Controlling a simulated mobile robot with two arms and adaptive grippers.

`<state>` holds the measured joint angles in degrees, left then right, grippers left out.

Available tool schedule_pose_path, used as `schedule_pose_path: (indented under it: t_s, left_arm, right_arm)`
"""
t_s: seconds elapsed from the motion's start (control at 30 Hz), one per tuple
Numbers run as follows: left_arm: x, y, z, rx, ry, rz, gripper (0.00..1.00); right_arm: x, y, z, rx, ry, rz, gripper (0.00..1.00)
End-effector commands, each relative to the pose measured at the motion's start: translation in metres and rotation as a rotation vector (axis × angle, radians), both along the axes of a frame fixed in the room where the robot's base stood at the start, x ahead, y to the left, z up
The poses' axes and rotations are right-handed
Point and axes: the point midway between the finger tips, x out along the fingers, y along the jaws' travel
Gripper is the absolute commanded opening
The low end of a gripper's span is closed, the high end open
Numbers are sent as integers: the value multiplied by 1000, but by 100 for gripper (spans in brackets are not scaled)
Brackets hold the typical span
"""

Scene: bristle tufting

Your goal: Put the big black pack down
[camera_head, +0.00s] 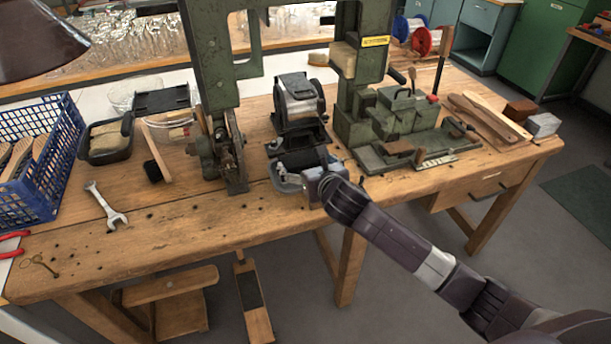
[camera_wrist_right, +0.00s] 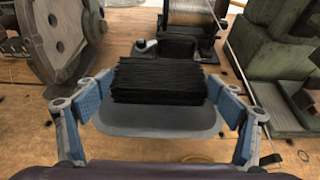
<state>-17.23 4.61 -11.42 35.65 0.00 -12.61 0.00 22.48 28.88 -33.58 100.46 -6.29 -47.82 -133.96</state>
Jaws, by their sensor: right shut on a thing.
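The big black pack (camera_wrist_right: 158,82) is a dense block of dark bristles. In the right wrist view it lies crosswise between the blue finger pads of my right gripper (camera_wrist_right: 160,90), which is shut on its two ends. A shallow grey-blue tray (camera_wrist_right: 150,120) shows beneath and in front of the pack; I cannot tell whether the pack touches it. In the head view my right gripper (camera_head: 308,178) is at the bench's front edge, below the dark machine, and partly hides the tray (camera_head: 284,183). My left gripper is not in view.
A green machine frame (camera_head: 208,60) with a wheel stands left of the gripper, and a green fixture (camera_head: 400,120) stands right. A small motor-like machine (camera_head: 298,100) is just behind. A wrench (camera_head: 106,206) and blue crate (camera_head: 40,160) are at left. The front-left bench is mostly clear.

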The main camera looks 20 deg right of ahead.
Motion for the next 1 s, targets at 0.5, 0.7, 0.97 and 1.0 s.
schedule_pose_path:
  t_s: [0.5,0.7,0.97,1.0]
  left_arm:
    - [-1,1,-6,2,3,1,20]
    - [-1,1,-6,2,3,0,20]
    - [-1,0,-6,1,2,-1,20]
    - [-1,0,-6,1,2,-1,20]
  right_arm:
    - [0,0,-41,0,-2,-1,57]
    - [0,0,-45,-1,1,-1,89]
    - [0,0,-44,0,1,-1,94]
    - [0,0,-44,0,1,-1,94]
